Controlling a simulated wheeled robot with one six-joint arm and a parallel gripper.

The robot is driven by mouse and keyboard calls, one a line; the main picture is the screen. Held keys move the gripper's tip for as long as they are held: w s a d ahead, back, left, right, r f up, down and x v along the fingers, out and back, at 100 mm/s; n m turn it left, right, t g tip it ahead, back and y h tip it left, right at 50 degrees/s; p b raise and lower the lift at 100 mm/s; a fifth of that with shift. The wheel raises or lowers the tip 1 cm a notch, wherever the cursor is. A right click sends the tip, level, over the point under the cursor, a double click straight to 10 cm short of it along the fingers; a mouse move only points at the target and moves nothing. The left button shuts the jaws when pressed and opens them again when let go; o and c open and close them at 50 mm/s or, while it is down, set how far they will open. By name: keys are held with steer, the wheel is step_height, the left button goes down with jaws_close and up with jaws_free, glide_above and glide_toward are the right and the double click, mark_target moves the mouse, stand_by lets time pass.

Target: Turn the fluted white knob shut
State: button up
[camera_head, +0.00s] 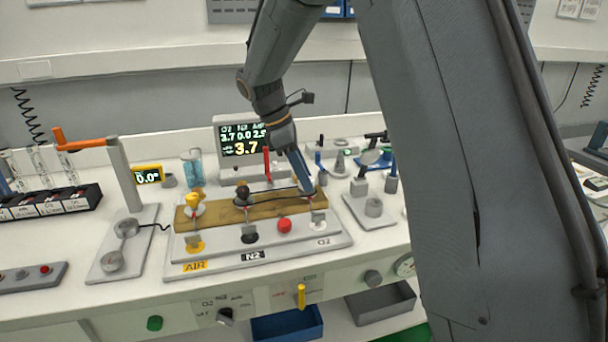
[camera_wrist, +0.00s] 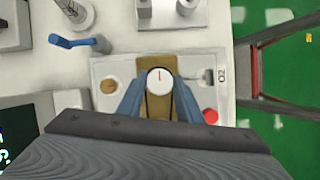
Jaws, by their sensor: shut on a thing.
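In the wrist view the white knob (camera_wrist: 160,79) is seen from above, with a red line on its round top. It sits on a brown strip (camera_wrist: 143,66) of the panel. My gripper (camera_wrist: 160,92) has a blue finger on each side of the knob and is shut on it. In the head view my gripper (camera_head: 307,187) reaches down to the right end of the brown strip (camera_head: 270,206), near the O2 label (camera_head: 322,241). The knob is hidden there by the fingers.
A yellow knob (camera_head: 193,200) and a black knob (camera_head: 242,193) stand left on the strip. A red button (camera_head: 284,226) lies in front. A display (camera_head: 240,140) reading 3.7 stands behind. Blue-handled fittings (camera_head: 321,160) stand close behind my gripper.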

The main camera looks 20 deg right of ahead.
steer(key=shift+p, duration=0.3)
steer(key=m+p, duration=0.1)
steer(key=m, duration=0.1)
steer(key=m+g+p, duration=0.1)
steer(key=m+p, duration=0.1)
steer(key=shift+w+r+g, duration=0.1)
steer(key=shift+r+g, duration=0.05)
steer(key=shift+g, duration=0.15)
steer(key=m+y+p, duration=0.1)
steer(key=m, duration=0.1)
steer(key=m+g+p, duration=0.1)
steer(key=m, duration=0.1)
steer(key=shift+w+d+m+y, duration=0.2)
steer(key=shift+m+y, duration=0.1)
steer(key=shift+y, duration=0.1)
steer(key=m, duration=0.2)
steer(key=m+y+p, duration=0.1)
steer(key=m, duration=0.1)
steer(key=shift+d+m+g+y, duration=0.1)
steer(key=shift+m+g+y, duration=0.2)
steer(key=shift+g, duration=0.1)
steer(key=m+y+p, duration=0.1)
steer(key=m, duration=0.3)
steer(key=shift+d+m+y, duration=0.1)
steer(key=shift+m+y, duration=0.2)
steer(key=shift+y, duration=0.1)
steer(key=o, duration=1)
steer(key=shift+o, duration=0.2)
